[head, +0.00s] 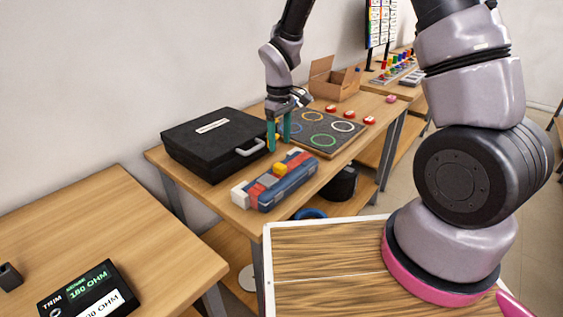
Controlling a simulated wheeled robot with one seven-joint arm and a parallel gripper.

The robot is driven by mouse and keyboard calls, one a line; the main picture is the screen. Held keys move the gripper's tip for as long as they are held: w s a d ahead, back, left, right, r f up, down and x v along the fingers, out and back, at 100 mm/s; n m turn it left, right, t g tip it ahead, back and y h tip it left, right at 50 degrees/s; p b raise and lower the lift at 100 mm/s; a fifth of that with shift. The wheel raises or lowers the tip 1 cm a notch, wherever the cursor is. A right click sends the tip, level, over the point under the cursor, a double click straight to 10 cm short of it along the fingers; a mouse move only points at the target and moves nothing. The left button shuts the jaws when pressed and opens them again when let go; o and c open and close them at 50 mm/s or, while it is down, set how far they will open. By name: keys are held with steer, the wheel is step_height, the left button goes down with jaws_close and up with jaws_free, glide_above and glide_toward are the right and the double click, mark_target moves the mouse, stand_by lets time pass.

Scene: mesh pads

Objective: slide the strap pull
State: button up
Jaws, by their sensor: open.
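A long blue and grey block with red bands (292,180) lies near the front edge of the middle table in the head view. A small yellow piece (280,169) sits on its top; this may be the strap pull, but I cannot tell for sure. My gripper (279,143) points down with its two teal fingers apart and nothing seen between them. In the picture it is just above the yellow piece, between the black case and the dark board. I cannot tell its exact height or depth from the block.
A black case with a grey handle (212,141) stands to the left of my gripper. A dark board with coloured rings (322,130), several red buttons (369,120) and an open cardboard box (335,82) are behind. A resistance display (88,290) is on the left table (100,215).

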mark_target(280, 165)
step_height(280, 165, down, 8)
steer(key=shift+f, duration=0.15)
stand_by(0.3)
jaws_close()
stand_by(1.3)
